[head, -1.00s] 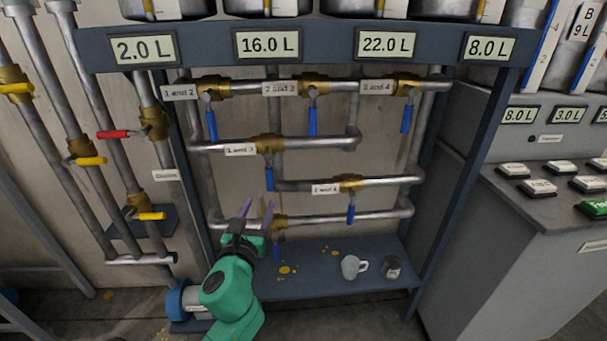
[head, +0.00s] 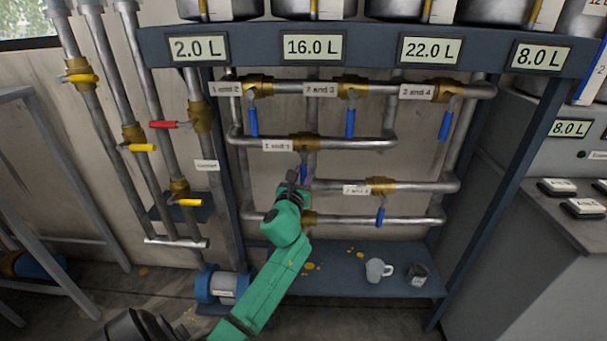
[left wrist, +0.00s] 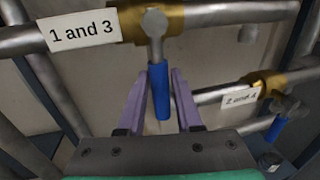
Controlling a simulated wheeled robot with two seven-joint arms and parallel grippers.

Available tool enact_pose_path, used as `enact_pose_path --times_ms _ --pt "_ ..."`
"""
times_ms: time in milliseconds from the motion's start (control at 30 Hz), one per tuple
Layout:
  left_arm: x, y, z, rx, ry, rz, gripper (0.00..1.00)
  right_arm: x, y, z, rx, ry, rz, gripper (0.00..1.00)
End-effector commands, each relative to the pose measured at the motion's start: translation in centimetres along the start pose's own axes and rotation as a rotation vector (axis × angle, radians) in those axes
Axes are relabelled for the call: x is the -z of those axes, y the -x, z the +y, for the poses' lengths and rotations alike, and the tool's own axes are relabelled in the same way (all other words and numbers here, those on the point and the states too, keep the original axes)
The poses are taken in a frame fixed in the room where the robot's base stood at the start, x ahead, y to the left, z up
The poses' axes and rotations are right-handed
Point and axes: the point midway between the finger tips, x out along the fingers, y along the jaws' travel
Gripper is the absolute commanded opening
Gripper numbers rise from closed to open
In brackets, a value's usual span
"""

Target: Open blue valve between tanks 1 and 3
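The valve labelled "1 and 3" has a brass body (head: 306,142) on the second pipe row in the head view, with a white label (head: 278,146) to its left. In the left wrist view its blue handle (left wrist: 159,92) hangs straight down from the valve, across the pipe's direction. My left gripper (left wrist: 161,97) has its two purple fingers apart, one on each side of the handle, with gaps visible between. In the head view my left gripper (head: 298,178) hides most of this handle. My right gripper is not in view.
Other blue handles hang down nearby, including "1 and 2" (head: 253,122), "2 and 3" (head: 350,123) and the lower-right one (head: 380,217). A mug (head: 377,270) and a dark jar (head: 417,274) stand on the lower shelf (head: 345,287). A red-handled valve (head: 165,124) is at left.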

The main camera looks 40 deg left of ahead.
Motion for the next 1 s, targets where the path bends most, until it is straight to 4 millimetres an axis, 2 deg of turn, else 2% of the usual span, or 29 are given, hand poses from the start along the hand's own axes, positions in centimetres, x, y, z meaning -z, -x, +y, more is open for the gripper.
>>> enact_pose_path --times_ms 33,67,1000 --pt "0.01 0.01 -0.01 0.0 0.0 0.0 0.1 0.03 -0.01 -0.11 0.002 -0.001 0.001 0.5" --pt "0.01 0.02 -0.01 0.0 0.0 0.0 0.0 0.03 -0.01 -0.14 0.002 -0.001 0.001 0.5" --pt "0.09 0.05 -0.01 0.0 0.0 0.002 0.0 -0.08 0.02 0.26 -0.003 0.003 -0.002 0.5"
